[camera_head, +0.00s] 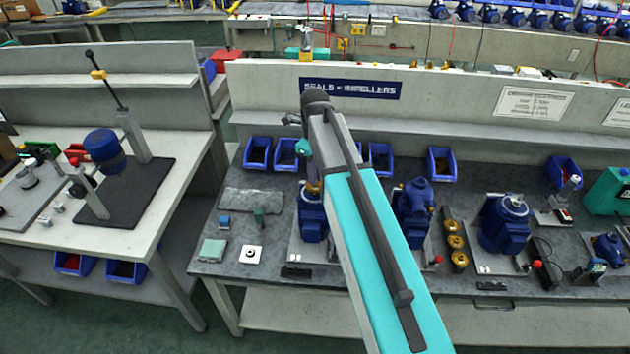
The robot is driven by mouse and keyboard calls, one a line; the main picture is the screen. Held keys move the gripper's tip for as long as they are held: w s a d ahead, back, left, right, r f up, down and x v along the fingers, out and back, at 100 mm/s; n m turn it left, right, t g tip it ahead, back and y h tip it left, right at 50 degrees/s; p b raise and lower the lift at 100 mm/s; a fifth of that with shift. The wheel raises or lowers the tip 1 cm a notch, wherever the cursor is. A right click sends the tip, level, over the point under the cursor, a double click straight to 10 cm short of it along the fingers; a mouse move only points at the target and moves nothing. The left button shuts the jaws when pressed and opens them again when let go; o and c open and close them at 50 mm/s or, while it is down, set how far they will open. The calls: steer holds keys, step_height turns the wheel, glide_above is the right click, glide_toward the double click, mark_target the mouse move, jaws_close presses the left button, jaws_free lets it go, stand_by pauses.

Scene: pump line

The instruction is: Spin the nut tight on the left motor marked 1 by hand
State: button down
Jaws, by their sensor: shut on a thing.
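The left motor (312,222) is blue and stands upright on a light base plate on the grey bench, left of my teal arm. My arm hides part of its right side. No number can be read on it. My gripper (313,181) points down over the motor's top, mostly hidden behind my forearm. It is shut on the nut (314,188), a small brass-coloured piece at the motor's top. The fingertips and the thread are too small and covered to see how the nut sits.
Two more blue motors (413,210) (503,225) stand to the right, with brass parts (456,242) between them. Blue bins (257,153) line the back. A side bench (150,225) stands left.

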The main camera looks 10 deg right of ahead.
steer(key=shift+m+p, duration=0.6)
steer(key=shift+m, duration=2.9)
steer(key=c, duration=2)
jaws_free()
steer(key=shift+r, duration=0.1)
steer(key=shift+r+p, duration=0.65)
steer(key=shift+r, duration=1.5)
